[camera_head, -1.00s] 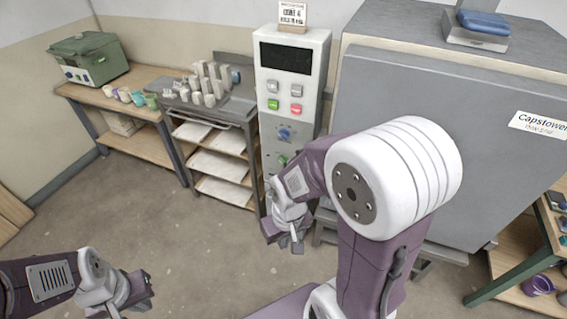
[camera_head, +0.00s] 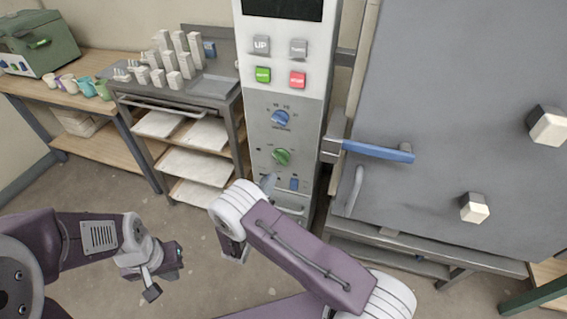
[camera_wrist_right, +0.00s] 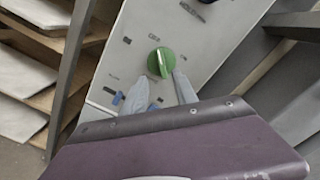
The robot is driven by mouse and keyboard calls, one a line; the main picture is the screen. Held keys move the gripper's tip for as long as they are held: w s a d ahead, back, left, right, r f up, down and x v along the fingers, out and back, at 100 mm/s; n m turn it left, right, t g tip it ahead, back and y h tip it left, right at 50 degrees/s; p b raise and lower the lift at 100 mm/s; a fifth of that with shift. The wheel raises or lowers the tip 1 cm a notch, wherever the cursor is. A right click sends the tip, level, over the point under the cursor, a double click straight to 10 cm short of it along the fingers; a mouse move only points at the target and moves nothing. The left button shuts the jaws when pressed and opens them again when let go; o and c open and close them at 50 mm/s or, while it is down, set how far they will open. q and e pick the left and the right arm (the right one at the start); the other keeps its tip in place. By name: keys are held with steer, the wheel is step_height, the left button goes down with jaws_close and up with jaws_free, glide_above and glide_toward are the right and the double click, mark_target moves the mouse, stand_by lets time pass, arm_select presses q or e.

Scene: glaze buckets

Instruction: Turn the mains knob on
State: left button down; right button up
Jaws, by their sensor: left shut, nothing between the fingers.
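A tall light-grey control panel (camera_head: 258,95) stands mid-picture in the head view. It carries a green knob (camera_head: 282,156) below a blue knob (camera_head: 281,117); I cannot read which label is mains. The green knob also shows in the right wrist view (camera_wrist_right: 161,62), its grip ridge near upright. My right gripper (camera_wrist_right: 162,88) is open there, its two fingers apart just below and to either side of the green knob; contact cannot be told. In the head view my right gripper (camera_head: 268,182) is mostly hidden by my arm. My left gripper (camera_head: 165,278) is shut and empty, well left of the panel.
A large grey kiln door (camera_head: 450,100) with a blue-gripped handle (camera_head: 378,151) stands right of the panel. A rack (camera_head: 185,110) with white pieces and shelves is to the left. A small blue switch (camera_head: 294,184) sits below the green knob. Floor at left front is clear.

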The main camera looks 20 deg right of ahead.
mark_target(278, 160)
steer(key=x, duration=0.9)
steer(key=shift+s+r+b, duration=0.1)
steer(key=shift+b, duration=0.2)
jaws_close()
